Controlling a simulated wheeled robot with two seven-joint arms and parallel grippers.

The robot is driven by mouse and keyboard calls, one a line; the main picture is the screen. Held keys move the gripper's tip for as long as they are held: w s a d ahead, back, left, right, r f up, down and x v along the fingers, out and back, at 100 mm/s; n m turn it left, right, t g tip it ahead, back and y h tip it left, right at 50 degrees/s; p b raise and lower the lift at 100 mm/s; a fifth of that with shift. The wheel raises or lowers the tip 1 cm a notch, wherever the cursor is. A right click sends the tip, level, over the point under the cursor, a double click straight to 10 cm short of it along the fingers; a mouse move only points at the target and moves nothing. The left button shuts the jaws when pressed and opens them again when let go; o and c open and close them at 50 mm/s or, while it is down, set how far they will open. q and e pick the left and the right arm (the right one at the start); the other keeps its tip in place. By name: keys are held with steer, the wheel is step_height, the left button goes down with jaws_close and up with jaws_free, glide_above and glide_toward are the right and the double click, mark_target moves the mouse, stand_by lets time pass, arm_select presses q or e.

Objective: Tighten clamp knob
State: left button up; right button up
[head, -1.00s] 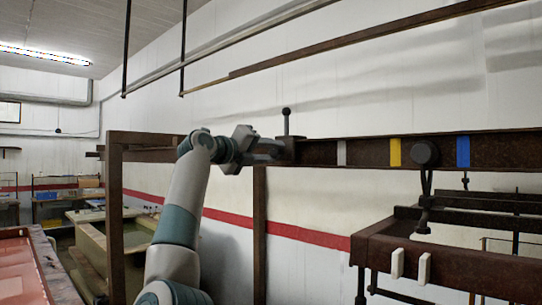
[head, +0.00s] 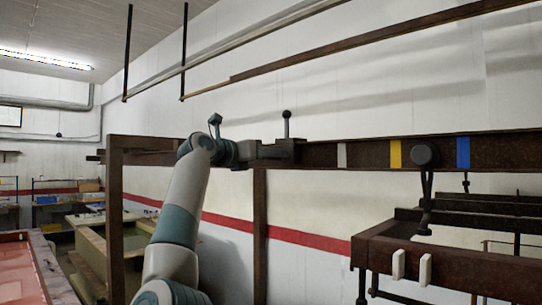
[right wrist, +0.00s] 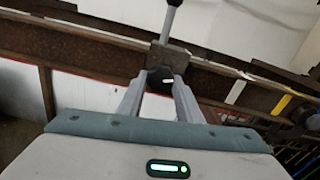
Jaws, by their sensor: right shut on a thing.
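The clamp (head: 285,149) sits on the rusty horizontal rail (head: 372,154), with an upright lever ending in a dark ball (head: 286,115). In the right wrist view the clamp block (right wrist: 178,58) is straight ahead, its lever (right wrist: 171,20) rising above it. My right gripper (head: 268,152) reaches the clamp from the left. In the right wrist view its two fingers (right wrist: 160,82) are shut on the dark clamp knob (right wrist: 157,76), which they partly hide. The knob is hidden in the head view. My left gripper is not in view.
Right of the clamp, the rail carries white (head: 341,154), yellow (head: 395,153) and blue (head: 463,152) bands, with a round dark knob (head: 424,154) between the last two. A rusty rack (head: 455,258) with white tabs stands at lower right. An upright post (head: 260,225) stands below the clamp.

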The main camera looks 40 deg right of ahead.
steer(key=shift+w+f, duration=0.1)
steer(key=shift+f, duration=0.1)
steer(key=o, duration=1)
steer(key=shift+o, duration=0.2)
steer(key=shift+a+r, duration=0.1)
steer(key=s+a+b, duration=0.1)
steer(key=a+b, duration=0.5)
steer(key=a, duration=1.1)
steer(key=shift+s+a, duration=0.15)
steer(key=shift+s, duration=0.05)
